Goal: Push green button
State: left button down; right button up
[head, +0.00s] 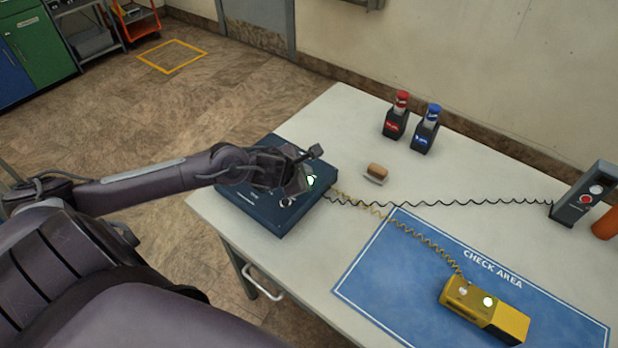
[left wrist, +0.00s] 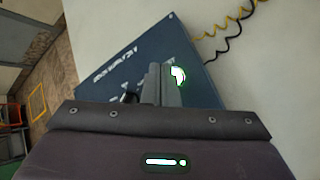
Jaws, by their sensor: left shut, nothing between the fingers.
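The green button (head: 310,181) is lit, with a white centre, on the top of a dark blue box (head: 281,222) at the table's left end. It also shows in the left wrist view (left wrist: 179,76), partly covered by my fingers. My left gripper (head: 300,184) is shut and empty over the box, its fingertips just beside the button. I cannot tell whether they touch it. In the left wrist view the shut fingers (left wrist: 160,80) point at the box's face (left wrist: 195,60). My right gripper is not in view.
A red-capped bottle (head: 396,122) and a blue-capped bottle (head: 427,132) stand at the back. A small brown block (head: 377,171) lies nearby. Coiled cords run from the box to a yellow device (head: 500,322) on the blue mat (head: 400,262) and a grey device (head: 575,205) at right.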

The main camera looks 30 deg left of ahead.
pick_arm(q)
notch_tip(320, 180, up, 6)
jog(key=p, duration=0.3)
dwell(0.7)
